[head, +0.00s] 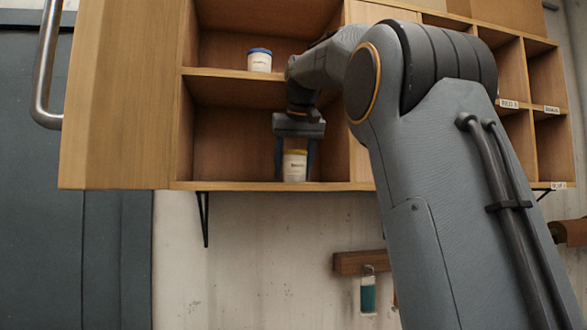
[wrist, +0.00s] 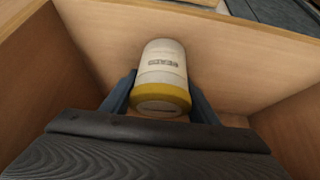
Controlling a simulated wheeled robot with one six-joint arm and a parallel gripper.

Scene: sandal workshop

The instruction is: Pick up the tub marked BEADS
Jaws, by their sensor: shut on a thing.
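A white tub (head: 295,167) with a yellow lid stands in the lower left compartment of the wooden wall cabinet, at or just above its floor; I cannot tell if it touches. My gripper (head: 295,163) reaches down from above, its fingers shut on the tub's two sides. In the wrist view the tub (wrist: 162,72) sits between the fingers (wrist: 160,97), its yellow lid toward my wrist. Its label shows dark lettering that looks like BEADS, though small and turned over.
Another white tub with a blue lid (head: 259,60) stands on the shelf (head: 225,73) above. Labelled cubbyholes (head: 545,80) are at the right.

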